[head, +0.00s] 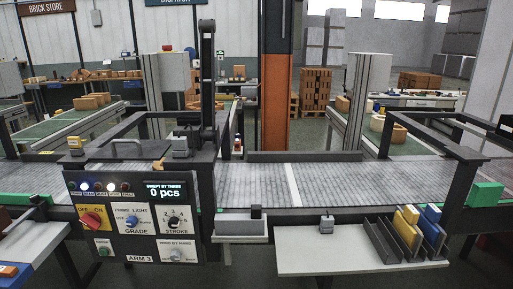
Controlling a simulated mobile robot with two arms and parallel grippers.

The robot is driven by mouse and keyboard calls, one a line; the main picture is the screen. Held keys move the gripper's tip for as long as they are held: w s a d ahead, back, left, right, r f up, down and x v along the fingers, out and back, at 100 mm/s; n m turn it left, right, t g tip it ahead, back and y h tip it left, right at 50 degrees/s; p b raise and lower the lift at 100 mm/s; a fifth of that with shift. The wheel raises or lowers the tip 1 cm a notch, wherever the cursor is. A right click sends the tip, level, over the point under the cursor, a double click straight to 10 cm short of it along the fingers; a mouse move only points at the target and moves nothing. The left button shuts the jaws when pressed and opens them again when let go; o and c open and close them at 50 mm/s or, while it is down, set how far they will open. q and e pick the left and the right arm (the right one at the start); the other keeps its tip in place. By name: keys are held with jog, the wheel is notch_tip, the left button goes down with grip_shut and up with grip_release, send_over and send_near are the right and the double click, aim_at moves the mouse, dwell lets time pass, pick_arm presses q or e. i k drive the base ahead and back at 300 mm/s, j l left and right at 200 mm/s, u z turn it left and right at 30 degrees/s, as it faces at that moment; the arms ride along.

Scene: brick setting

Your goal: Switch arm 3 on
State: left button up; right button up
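The arm 3 control panel (138,218) stands at the left front of the conveyor, with the label ARM 3 (140,258) along its bottom. A red rotary switch (92,220) sits on a yellow plate marked OFF and ON at the panel's left. Its exact pointing is too small to tell for sure. The display (165,191) reads 0 pcs. A row of small lamps (99,186) runs along the top left, some of them lit. A dark upright machine arm (207,85) rises behind the panel. Neither of my grippers is in view.
A grey conveyor belt (340,185) runs across. A white shelf (325,262) with blue and yellow bins (408,226) is at right.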

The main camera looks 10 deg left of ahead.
aim_at(92, 220)
jog(key=u, duration=1.6)
